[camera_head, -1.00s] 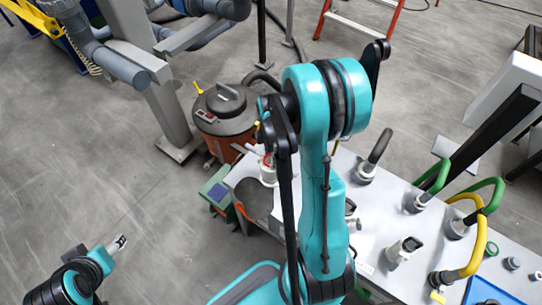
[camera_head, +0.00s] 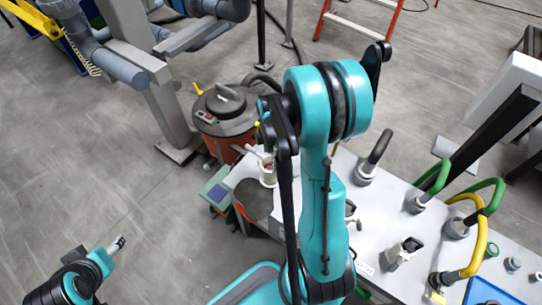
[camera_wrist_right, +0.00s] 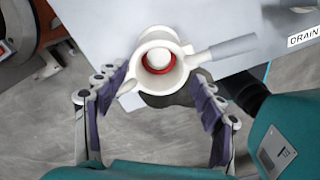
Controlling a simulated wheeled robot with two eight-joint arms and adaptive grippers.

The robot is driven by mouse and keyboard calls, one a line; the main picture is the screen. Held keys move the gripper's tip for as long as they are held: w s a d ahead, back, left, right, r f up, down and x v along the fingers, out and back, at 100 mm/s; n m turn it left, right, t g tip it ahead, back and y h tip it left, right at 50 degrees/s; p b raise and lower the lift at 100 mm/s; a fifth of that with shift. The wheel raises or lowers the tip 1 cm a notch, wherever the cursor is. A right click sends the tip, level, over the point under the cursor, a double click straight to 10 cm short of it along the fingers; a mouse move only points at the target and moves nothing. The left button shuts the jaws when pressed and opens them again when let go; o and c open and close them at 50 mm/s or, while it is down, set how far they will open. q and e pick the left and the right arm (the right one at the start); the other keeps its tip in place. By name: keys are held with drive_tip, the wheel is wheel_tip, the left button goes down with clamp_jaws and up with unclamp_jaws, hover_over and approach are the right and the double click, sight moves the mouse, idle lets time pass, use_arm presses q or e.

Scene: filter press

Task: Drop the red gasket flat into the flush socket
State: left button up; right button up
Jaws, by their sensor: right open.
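The red gasket (camera_wrist_right: 168,70) shows in the right wrist view as a red ring inside a white round fitting (camera_wrist_right: 144,47), around a pale round centre. I cannot tell whether it lies fully flat or whether this fitting is the flush socket. My right gripper (camera_wrist_right: 160,84) is open, with its dark-padded fingers apart on either side of the fitting's near part. In the head view the white fitting (camera_head: 267,178) stands at the table's left end, and my right arm hides most of that gripper. My left arm is at the lower left; its fingers are not visible.
The pale table (camera_head: 385,215) runs to the right, with green and yellow hose handles (camera_head: 477,240) and a black one. A grey handle (camera_wrist_right: 233,46) lies right of the fitting. A red-brown vacuum drum (camera_head: 226,115) stands behind the table's left end.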

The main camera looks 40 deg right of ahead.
wheel_tip(320, 180, up, 12)
idle(0.5)
drive_tip(key=s+a+r+m+t, duration=0.2)
drive_tip(key=s+a+m+t, duration=0.1)
drive_tip(key=a+m, duration=0.4)
drive_tip(key=s+a+r+m+t, duration=0.3)
drive_tip(key=a+m, duration=0.4)
drive_tip(key=a, duration=0.3)
drive_tip(key=shift+t+b, duration=0.3)
drive_tip(key=shift+t, duration=0.4)
drive_tip(key=shift+a, duration=0.1)
